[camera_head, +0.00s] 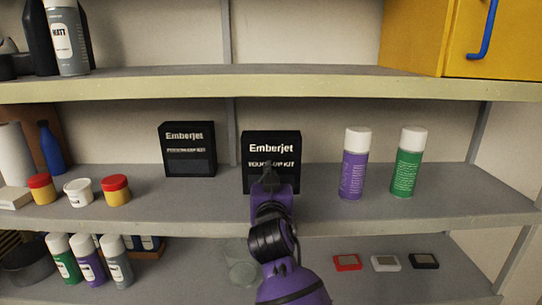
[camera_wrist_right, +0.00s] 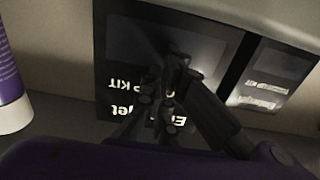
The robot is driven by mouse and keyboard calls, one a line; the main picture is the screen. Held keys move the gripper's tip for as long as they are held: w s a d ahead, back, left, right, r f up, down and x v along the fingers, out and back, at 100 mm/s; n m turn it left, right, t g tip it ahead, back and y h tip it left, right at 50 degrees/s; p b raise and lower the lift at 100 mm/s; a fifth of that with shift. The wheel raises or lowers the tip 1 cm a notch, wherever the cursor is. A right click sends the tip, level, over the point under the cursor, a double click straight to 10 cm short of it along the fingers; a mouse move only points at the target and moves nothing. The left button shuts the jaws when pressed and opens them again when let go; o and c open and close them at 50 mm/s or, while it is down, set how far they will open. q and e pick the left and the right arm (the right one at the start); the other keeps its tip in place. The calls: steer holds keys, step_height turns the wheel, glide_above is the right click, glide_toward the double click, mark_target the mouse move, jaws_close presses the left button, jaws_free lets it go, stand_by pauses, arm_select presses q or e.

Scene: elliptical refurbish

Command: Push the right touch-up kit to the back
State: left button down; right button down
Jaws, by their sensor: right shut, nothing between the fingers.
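Two black Emberjet touch-up kit boxes stand upright on the middle shelf (camera_head: 330,214). The right touch-up kit (camera_head: 271,147) stands nearer the shelf front than the left touch-up kit (camera_head: 189,150). My right gripper (camera_head: 269,175) is shut and empty, in front of the lower face of the right kit and hiding part of it. In the right wrist view the fingers (camera_wrist_right: 178,62) lie over the right kit's dark front (camera_wrist_right: 125,48); I cannot tell whether they touch it. The left kit shows beside it (camera_wrist_right: 272,80). My left gripper is not in view.
A purple spray can (camera_head: 354,165) and a green spray can (camera_head: 407,163) stand right of the right kit. Small tubs (camera_head: 78,192) stand at the shelf's left. The upper shelf (camera_head: 280,88) runs above the kits. A yellow cabinet (camera_head: 430,40) is at top right.

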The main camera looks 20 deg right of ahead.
steer(key=shift+w+d, duration=0.1)
steer(key=shift+w, duration=0.3)
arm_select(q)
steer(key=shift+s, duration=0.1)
arm_select(e)
steer(key=shift+w, duration=0.1)
steer(key=shift+w+d, duration=0.15)
steer(key=shift+w, duration=0.2)
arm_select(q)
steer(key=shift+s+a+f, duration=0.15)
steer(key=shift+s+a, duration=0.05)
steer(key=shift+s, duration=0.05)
arm_select(e)
steer(key=shift+r, duration=0.1)
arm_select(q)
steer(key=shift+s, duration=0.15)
arm_select(e)
steer(key=shift+r, duration=0.15)
